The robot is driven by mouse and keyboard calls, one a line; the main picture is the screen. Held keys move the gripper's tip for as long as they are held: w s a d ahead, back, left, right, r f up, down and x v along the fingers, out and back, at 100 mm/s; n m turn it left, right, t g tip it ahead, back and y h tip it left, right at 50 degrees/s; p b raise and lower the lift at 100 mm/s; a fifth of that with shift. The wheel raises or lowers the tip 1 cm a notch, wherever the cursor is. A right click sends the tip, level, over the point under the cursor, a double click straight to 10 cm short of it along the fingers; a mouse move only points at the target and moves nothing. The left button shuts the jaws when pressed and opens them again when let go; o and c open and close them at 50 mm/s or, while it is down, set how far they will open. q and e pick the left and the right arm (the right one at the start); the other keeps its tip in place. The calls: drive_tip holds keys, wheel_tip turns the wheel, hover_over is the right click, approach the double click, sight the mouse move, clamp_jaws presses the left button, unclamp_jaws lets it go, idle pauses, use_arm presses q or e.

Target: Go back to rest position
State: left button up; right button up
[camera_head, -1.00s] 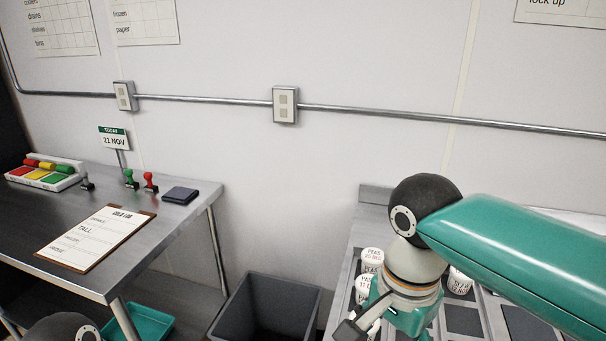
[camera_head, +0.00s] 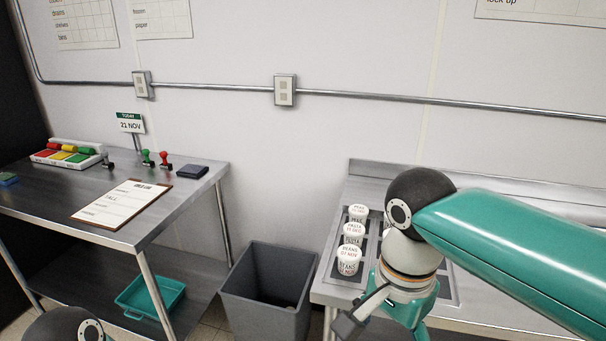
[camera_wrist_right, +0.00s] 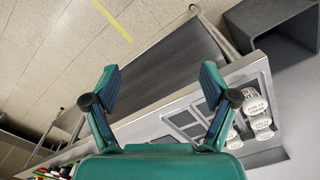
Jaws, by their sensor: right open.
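My right gripper (camera_head: 362,318) hangs at the front left of the right-hand steel bench (camera_head: 322,290), partly cut off by the lower edge of the head view. In the right wrist view the right gripper (camera_wrist_right: 160,85) is open, with its two teal fingers apart and nothing between them. My left gripper is outside the view; only a dark joint of my left arm shows at the bottom left of the head view.
Several white labelled tubs (camera_head: 350,259) stand on the right bench beside my right arm. A grey bin (camera_head: 262,312) stands between the benches. The left bench (camera_head: 150,225) bears a clipboard (camera_head: 122,203), stamps and a dark pad (camera_head: 192,171). A teal tray (camera_head: 150,296) is on its lower shelf.

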drive_tip(key=s+d+f+m+g, duration=0.1)
drive_tip(key=d+f+g, duration=0.2)
drive_tip(key=f, duration=0.6)
drive_tip(key=s+d+f+m+g, duration=0.1)
drive_tip(key=d+f+g, duration=0.1)
drive_tip(key=f, duration=0.7)
drive_tip(key=s+a+f+n+y, duration=0.2)
drive_tip(key=s+f, duration=0.4)
drive_tip(key=f, duration=0.5)
drive_tip(key=s+a+f+n+y, duration=0.2)
drive_tip(key=s+f, duration=0.4)
drive_tip(key=f, duration=0.5)
drive_tip(key=w+f+n+t, duration=0.3)
drive_tip(key=w+n+t, duration=0.2)
drive_tip(key=w+n, duration=0.1)
drive_tip(key=shift+a+t+p, duration=0.3)
drive_tip(key=shift+a, duration=0.05)
